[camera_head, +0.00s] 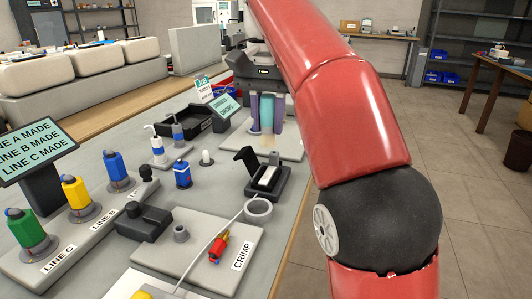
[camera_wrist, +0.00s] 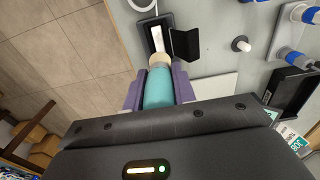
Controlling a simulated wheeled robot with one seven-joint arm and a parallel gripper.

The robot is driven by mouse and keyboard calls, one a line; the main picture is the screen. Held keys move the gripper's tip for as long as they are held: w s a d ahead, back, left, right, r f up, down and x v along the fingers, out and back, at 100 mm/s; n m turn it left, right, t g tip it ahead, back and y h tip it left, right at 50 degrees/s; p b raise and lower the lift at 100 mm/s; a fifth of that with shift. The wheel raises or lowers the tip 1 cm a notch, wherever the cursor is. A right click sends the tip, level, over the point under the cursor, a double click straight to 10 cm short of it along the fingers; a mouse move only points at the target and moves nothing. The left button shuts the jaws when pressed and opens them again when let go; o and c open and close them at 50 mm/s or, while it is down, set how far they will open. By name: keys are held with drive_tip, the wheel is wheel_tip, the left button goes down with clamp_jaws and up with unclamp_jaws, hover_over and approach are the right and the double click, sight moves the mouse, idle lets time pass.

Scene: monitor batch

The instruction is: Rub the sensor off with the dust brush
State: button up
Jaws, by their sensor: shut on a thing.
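My gripper (camera_head: 266,124) is shut on the dust brush, its purple fingers on either side of the teal handle (camera_head: 267,112). The brush points down, with pale bristles (camera_head: 272,140) at its lower end. In the wrist view the brush (camera_wrist: 158,88) sits between the fingers, its pale tip (camera_wrist: 160,59) by the near end of a small black case. That case (camera_head: 262,190) has its lid open and a white pad (camera_head: 267,176) inside; it also shows in the wrist view (camera_wrist: 143,38). I cannot tell for certain which thing is the sensor, or whether the bristles touch anything.
A blue bottle-like unit (camera_head: 183,174) and a small white peg (camera_head: 206,158) stand left of the case. A grey ring (camera_head: 258,210) and a CRIMP board (camera_head: 197,250) lie nearer. A black tray (camera_head: 185,128) stands behind. Green, yellow and blue units line the left.

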sight(267, 145)
drive_tip(key=shift+f+b, duration=2.05)
drive_tip(key=shift+f, duration=0.8)
drive_tip(key=shift+f+b, duration=0.5)
drive_tip(key=shift+f, duration=0.1)
drive_tip(key=shift+s, duration=0.15)
drive_tip(key=shift+s+a, duration=0.35)
drive_tip(key=shift+s, duration=0.55)
drive_tip(key=shift+s+a+f+b, duration=0.1)
drive_tip(key=shift+s+a+b, duration=0.25)
drive_tip(key=shift+s+b, duration=0.4)
drive_tip(key=shift+s+r+p, duration=0.1)
drive_tip(key=shift+r+p, duration=0.1)
drive_tip(key=shift+p, duration=0.4)
